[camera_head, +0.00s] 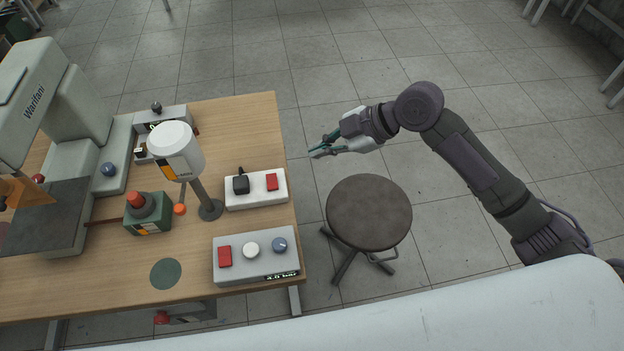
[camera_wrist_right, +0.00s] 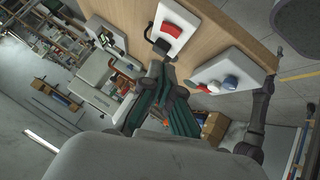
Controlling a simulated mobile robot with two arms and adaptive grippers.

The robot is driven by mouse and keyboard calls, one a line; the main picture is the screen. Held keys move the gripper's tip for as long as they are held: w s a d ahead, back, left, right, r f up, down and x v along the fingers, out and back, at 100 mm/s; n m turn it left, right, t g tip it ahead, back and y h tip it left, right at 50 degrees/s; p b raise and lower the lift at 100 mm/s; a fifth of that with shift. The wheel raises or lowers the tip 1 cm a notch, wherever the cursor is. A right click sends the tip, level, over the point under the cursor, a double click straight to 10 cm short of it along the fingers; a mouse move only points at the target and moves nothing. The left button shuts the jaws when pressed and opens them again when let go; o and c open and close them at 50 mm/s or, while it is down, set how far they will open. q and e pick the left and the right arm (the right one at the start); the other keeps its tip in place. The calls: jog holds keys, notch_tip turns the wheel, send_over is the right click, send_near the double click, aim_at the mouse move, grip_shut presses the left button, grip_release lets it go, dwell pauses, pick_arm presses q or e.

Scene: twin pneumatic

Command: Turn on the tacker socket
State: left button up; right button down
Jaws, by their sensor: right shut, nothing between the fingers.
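The white socket strip (camera_head: 270,200), which I take for the tacker socket, lies near the right edge of the wooden table. It has a red switch (camera_head: 272,182) and a black plug (camera_head: 241,184) in it. In the wrist view the strip (camera_wrist_right: 184,14) shows at the top, with its red switch (camera_wrist_right: 171,29) and plug (camera_wrist_right: 159,46). My right gripper (camera_head: 313,152) is shut and empty, beyond the table's right edge, apart from the strip. Its green fingers also show in the wrist view (camera_wrist_right: 160,84). My left gripper is not in view.
A grey console (camera_head: 257,266) with a red switch and two knobs lies in front of the strip. A white-headed post (camera_head: 176,150) and a green button box (camera_head: 147,215) stand to its left. A round stool (camera_head: 369,212) stands right of the table (camera_head: 215,303).

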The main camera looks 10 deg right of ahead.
jog(key=a, duration=0.2)
jog(key=p, duration=0.2)
send_over(272, 174)
jog(key=s+d, duration=0.2)
notch_tip(272, 174, down, 7)
jog(key=shift+d+r, duration=0.1)
jog(key=shift+d, duration=0.05)
jog(key=shift+w+d+f, duration=0.1)
jog(key=shift+w+f, duration=0.1)
jog(key=shift+f, duration=0.4)
jog(key=shift+w+f, duration=0.2)
jog(key=shift+f, duration=0.35)
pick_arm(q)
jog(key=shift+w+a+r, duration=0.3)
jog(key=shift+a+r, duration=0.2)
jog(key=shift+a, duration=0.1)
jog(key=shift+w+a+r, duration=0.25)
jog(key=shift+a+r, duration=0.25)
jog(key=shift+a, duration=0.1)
pick_arm(e)
jog(key=shift+w+f, duration=0.2)
jog(key=shift+f, duration=0.45)
